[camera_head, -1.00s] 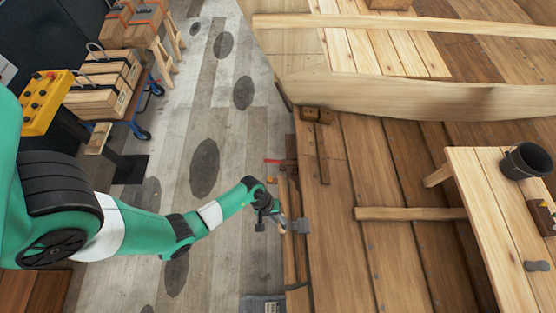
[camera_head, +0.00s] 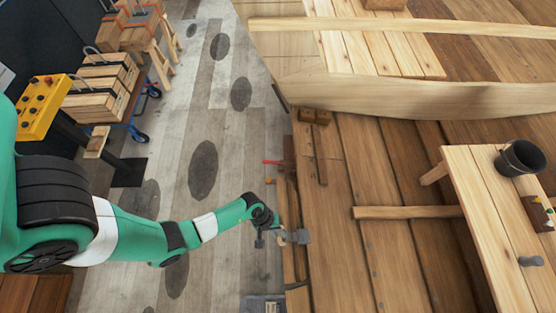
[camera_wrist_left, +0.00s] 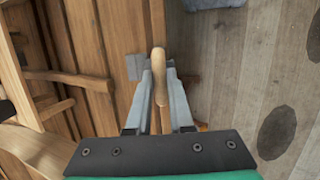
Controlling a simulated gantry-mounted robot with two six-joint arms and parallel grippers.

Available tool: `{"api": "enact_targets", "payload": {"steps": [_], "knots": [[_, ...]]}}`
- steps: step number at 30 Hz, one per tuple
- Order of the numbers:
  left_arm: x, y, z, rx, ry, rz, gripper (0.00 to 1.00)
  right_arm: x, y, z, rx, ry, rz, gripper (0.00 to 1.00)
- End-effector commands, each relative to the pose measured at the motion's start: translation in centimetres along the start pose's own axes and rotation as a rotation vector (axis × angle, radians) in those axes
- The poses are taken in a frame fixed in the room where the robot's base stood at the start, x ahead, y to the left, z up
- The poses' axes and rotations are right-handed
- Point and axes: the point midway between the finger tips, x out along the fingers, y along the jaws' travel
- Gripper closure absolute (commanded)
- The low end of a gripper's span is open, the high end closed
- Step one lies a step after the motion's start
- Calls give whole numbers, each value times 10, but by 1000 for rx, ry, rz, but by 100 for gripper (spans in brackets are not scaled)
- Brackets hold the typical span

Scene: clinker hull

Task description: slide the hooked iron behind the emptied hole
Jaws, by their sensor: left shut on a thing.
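My left gripper (camera_head: 275,236) is at the edge of the plank hull (camera_head: 345,200), near the middle of the head view. It is shut on the hooked iron, whose grey metal end (camera_head: 301,237) reaches right, over the hull's edge planks. In the left wrist view, the iron's pale wooden handle (camera_wrist_left: 159,75) stands between the two fingers (camera_wrist_left: 160,95), with a flat grey piece (camera_wrist_left: 134,66) beyond it on the left. I cannot tell whether the iron touches the planks. I cannot make out the emptied hole. My right gripper is not in view.
A wooden bench (camera_head: 475,195) with a black bucket (camera_head: 522,158) stands at right. A red-ended item (camera_head: 272,162) lies above my gripper. Open grey floor (camera_head: 215,130) lies left of the hull.

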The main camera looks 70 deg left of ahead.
Motion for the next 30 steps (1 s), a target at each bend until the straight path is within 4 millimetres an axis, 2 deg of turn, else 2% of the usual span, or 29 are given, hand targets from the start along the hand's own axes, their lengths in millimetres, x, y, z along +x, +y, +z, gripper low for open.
{"api": "enact_targets", "payload": {"steps": [18,30], "knots": [[13,-1,48,3,-3,-3,100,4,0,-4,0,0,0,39],[14,-1,53,0,-2,-2,100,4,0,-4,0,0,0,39]]}}
